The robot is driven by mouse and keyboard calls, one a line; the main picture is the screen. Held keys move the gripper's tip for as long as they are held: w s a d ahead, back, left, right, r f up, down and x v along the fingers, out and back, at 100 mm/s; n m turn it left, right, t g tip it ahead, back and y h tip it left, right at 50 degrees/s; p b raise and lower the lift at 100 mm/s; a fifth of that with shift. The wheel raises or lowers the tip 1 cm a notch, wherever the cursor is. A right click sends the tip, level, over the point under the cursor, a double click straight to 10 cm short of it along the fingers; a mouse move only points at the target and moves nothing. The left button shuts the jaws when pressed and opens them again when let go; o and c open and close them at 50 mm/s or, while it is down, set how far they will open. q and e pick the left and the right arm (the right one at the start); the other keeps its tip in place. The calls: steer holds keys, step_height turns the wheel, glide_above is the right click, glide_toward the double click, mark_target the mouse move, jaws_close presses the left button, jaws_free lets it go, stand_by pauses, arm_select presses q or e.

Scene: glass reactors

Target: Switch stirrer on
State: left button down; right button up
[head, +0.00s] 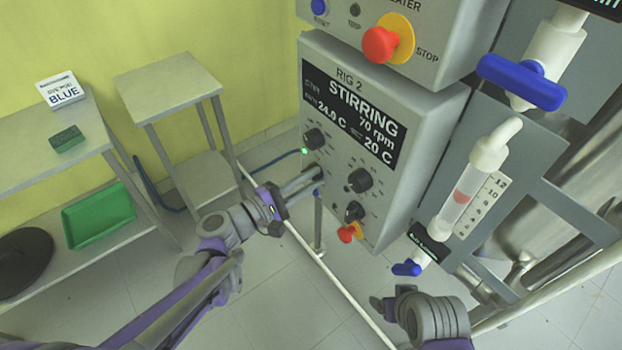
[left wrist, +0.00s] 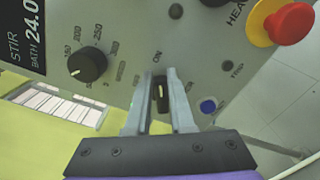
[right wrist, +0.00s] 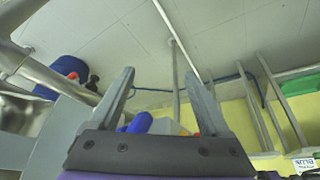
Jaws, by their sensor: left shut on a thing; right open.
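The grey control box (head: 340,215) labelled RIG 2 has a black display (head: 352,118) reading STIRRING, 70 rpm, 24.0 C and 20 C. In the left wrist view a black switch knob (left wrist: 160,93) sits between my left fingers, with ON printed above it in that picture. My left gripper (head: 315,178) reaches the lower front of the box and is shut on this knob; it also shows in the left wrist view (left wrist: 160,88). In the head view the gripper hides the knob. My right gripper (right wrist: 158,78) is open and empty, low at the right of the head view.
Black dials (head: 360,180) and a red-and-yellow knob (head: 350,232) are close to my left gripper. Above is a red STOP button (head: 381,44). Glassware with blue valves (head: 520,82) stands right. A small table (head: 170,80) and shelf (head: 30,165) stand left.

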arm_select(q)
steer(key=c, duration=0.8)
jaws_free()
steer(key=shift+w+a+f, duration=0.1)
steer(key=shift+a, duration=0.1)
steer(key=v, duration=1)
steer(key=shift+s+a, duration=0.25)
steer(key=shift+a, duration=0.05)
